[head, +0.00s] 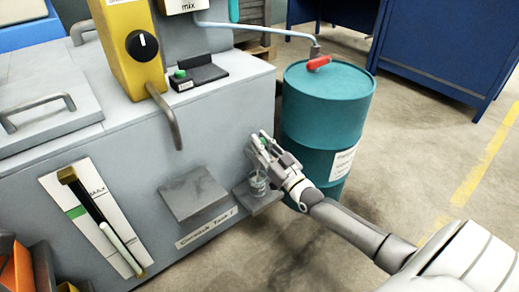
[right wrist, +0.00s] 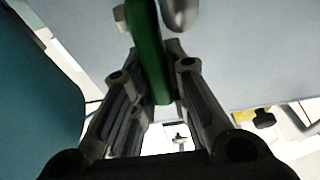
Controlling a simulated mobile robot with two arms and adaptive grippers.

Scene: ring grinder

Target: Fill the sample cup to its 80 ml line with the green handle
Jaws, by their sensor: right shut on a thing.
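The green handle (right wrist: 148,48) runs between the fingers of my right gripper (right wrist: 160,62) in the right wrist view. In the head view the right gripper (head: 262,146) is at the front right of the grey tank and covers most of the handle. It is shut on the handle. The clear sample cup (head: 258,186) stands upright on a small grey shelf (head: 270,203) just below the gripper. Its level and its 80 ml line are too small to read. My left gripper is not in view.
The grey coolant tank (head: 130,165) fills the left, with a level gauge (head: 100,218) and a grey plate (head: 193,194) on its front. A teal drum (head: 325,110) stands close beside my right gripper. The floor at right is open.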

